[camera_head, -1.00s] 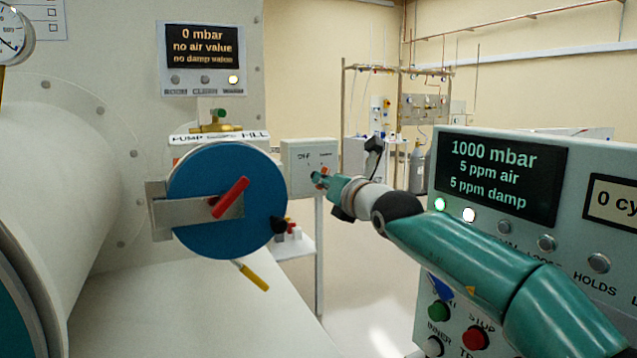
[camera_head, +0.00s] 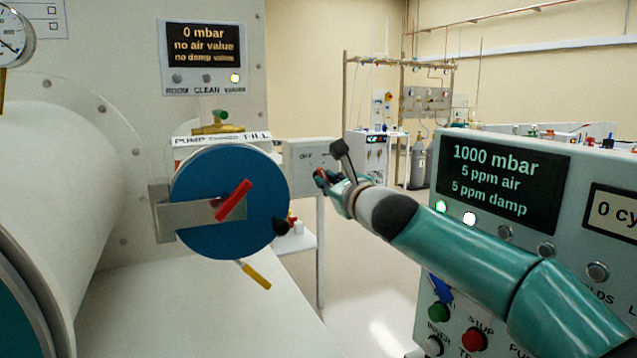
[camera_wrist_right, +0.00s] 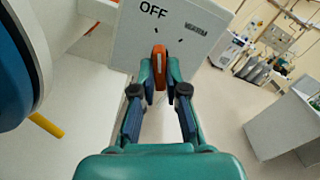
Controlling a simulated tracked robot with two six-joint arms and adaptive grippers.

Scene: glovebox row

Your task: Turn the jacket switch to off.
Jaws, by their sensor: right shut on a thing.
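The jacket switch box (camera_head: 308,158) is a pale grey box on a stand beyond the blue round door, with OFF lettered on its face. It fills the top of the right wrist view (camera_wrist_right: 190,18). Its orange-red switch handle (camera_wrist_right: 159,52) stands out from the face. My right gripper (camera_head: 322,178) reaches it from the right. In the right wrist view its fingers (camera_wrist_right: 160,75) are shut on the handle, one on each side. The handle's lower end is between the fingertips. The left gripper is not in view.
The blue door (camera_head: 215,240) with a red handle (camera_head: 232,200) stands close left of the box. A yellow handle (camera_head: 256,276) hangs below the door.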

